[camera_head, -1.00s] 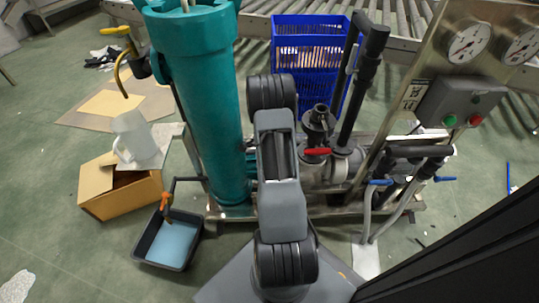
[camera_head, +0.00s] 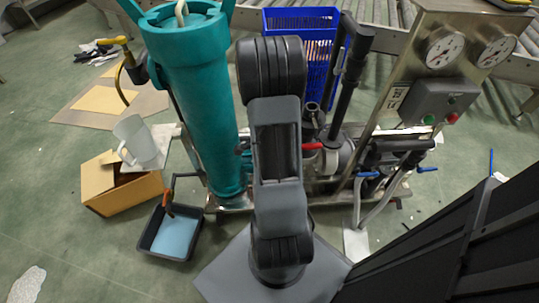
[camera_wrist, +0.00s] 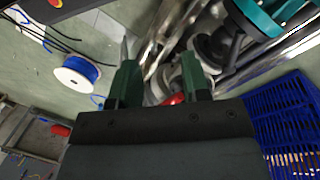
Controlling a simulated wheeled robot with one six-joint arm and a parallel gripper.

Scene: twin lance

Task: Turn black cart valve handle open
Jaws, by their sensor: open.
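No black handle stands out clearly. The red valve handle (camera_head: 313,146) sits on the grey pump piping of the cart, just right of my arm in the head view. A red handle also shows in the wrist view (camera_wrist: 174,98), low between my fingers and partly hidden by the gripper body. My gripper (camera_wrist: 162,72) has two green fingers spread apart with nothing clearly held. Whether they touch the red handle cannot be told. In the head view my gripper is hidden behind my arm. Two blue handles (camera_head: 368,174) (camera_head: 427,169) are on hoses at the right.
A tall teal filter (camera_head: 196,100) stands left of my arm. A blue crate (camera_head: 315,50) is behind the pump. A gauge panel (camera_head: 440,80) rises at the right. A cardboard box (camera_head: 120,190) and a dark tray (camera_head: 172,235) are on the left floor. A blue spool (camera_wrist: 77,73) shows in the wrist view.

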